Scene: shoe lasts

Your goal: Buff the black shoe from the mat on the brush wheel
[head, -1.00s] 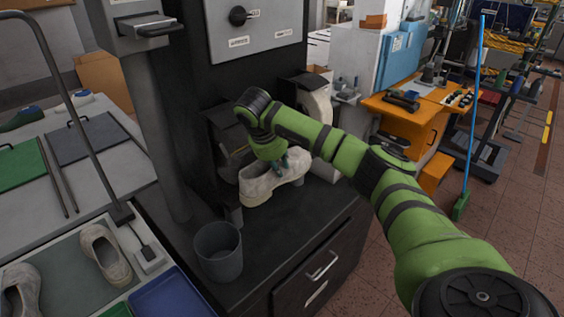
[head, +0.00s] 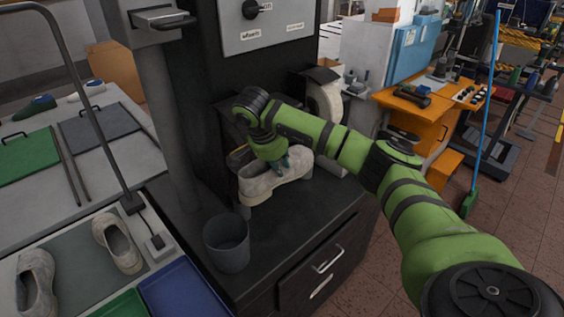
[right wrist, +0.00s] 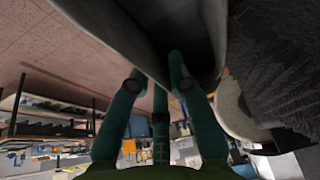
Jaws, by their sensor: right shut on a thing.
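My right gripper (head: 283,163) is shut on a pale beige-grey shoe (head: 262,187), not a black one. It holds the shoe in front of the dark machine, above the worktop. In the right wrist view the shoe (right wrist: 190,25) fills the top behind the fingers (right wrist: 155,85). A dark bristled brush wheel (right wrist: 285,75) stands close beside the shoe there; I cannot tell whether they touch. In the head view the arm and shoe largely hide that spot. The grey-green mat (head: 75,265) at lower left bears two beige shoes (head: 118,245). My left gripper is out of view.
A pale wheel (head: 326,105) under a hood is right of my right gripper. A grey bin (head: 227,245) stands on the worktop in front of the shoe. A blue tray (head: 183,290) and a thin bent lamp-like post (head: 95,125) are at left.

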